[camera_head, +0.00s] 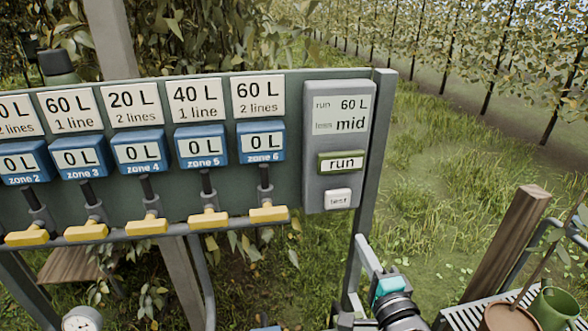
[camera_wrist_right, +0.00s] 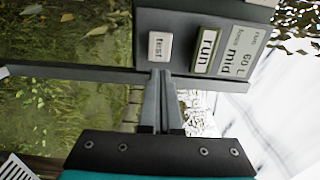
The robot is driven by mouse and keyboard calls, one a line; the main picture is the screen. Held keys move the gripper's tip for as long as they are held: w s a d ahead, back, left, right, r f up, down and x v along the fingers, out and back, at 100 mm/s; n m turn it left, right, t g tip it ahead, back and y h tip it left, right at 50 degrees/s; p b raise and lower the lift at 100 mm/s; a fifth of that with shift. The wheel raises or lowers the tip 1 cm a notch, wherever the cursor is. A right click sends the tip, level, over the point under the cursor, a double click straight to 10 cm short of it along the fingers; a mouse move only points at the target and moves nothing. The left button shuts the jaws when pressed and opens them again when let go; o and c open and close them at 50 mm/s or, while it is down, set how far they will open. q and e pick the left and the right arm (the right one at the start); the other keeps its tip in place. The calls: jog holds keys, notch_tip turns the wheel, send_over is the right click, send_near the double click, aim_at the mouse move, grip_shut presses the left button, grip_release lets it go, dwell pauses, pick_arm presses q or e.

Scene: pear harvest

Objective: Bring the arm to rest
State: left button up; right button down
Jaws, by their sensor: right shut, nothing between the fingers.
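My right gripper (camera_head: 362,246) is at the lower middle right of the head view, below the grey control box (camera_head: 312,150). Its teal and black wrist shows behind the fingers. In the right wrist view its two fingers (camera_wrist_right: 161,75) are together with nothing between them. They point toward the box's lower edge, near the white test button (camera_wrist_right: 159,46). Whether they touch the box cannot be told. The box has a green-framed run button (camera_head: 340,162) and a display reading run 60 L, less mid. My left gripper is not in view.
The green panel (camera_head: 110,205) carries blue zone meters reading 0 L and several yellow-handled valves (camera_head: 210,219). A post stands beside the box. Grass lies beyond.

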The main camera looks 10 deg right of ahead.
jog(key=s+a+f+n+g, duration=0.4)
jog(key=s+f+n+g, duration=0.35)
jog(key=f+n, duration=0.2)
jog(key=s+a+f+n+g+y, duration=0.1)
jog(key=s+a+n+g, duration=0.1)
jog(key=s+n+g, duration=0.35)
jog(key=s+a+f+n+g, duration=0.2)
jog(key=s+n, duration=0.4)
jog(key=s, duration=0.4)
notch_tip(320, 180, down, 30)
jog(key=s+b, duration=0.2)
jog(key=b, duration=0.6)
jog(key=s+d+f+g+b, duration=0.1)
jog(key=s+f+b, duration=0.3)
jog(key=s+f, duration=0.3)
jog(key=s+d+f+g+b, duration=0.1)
jog(key=s+f+b, duration=0.3)
jog(key=s+f, duration=0.4)
notch_tip(320, 180, down, 7)
jog(key=shift+d+r, duration=0.1)
jog(key=shift+d, duration=0.45)
